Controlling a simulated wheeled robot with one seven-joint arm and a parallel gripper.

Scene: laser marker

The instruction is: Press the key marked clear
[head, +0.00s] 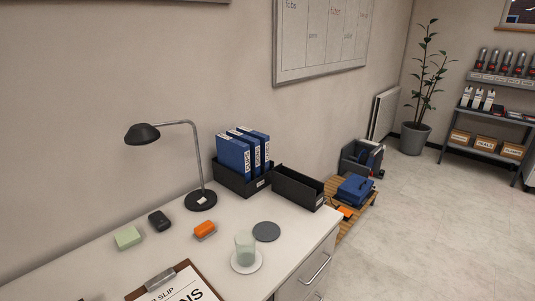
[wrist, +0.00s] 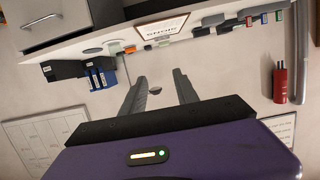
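No key marked clear and no keypad can be made out in either view. My gripper (wrist: 159,76) shows only in the wrist view, where the room appears upside down. Its two grey fingers stand apart with nothing between them, so it is open and empty. The fingers are in the air in front of the wall, touching nothing that I can see. The gripper is not in the head view.
Clear floor (head: 430,220) lies to the right.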

